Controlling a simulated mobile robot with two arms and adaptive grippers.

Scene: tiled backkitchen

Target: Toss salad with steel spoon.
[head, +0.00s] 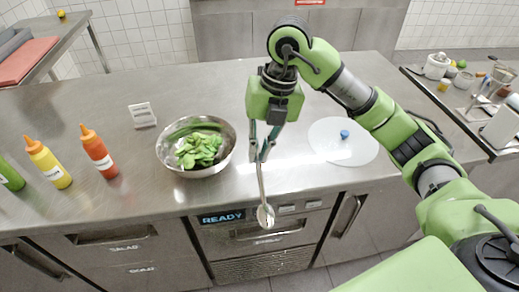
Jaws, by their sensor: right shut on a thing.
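A steel bowl (164,150) with green leaves (199,150) in it stands on the steel counter, left of my right gripper. My right gripper (262,157) points down and is shut on the handle of a steel spoon (265,214). The spoon hangs down with its head lowest, in front of the counter's front edge in the picture. The spoon is apart from the bowl. My left gripper is out of view.
An orange bottle (100,154), a yellow bottle (49,165) and a green bottle (10,175) stand left of the bowl. A small white sign (142,115) stands behind it. A white round board (325,143) with a blue item (344,134) lies at the right.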

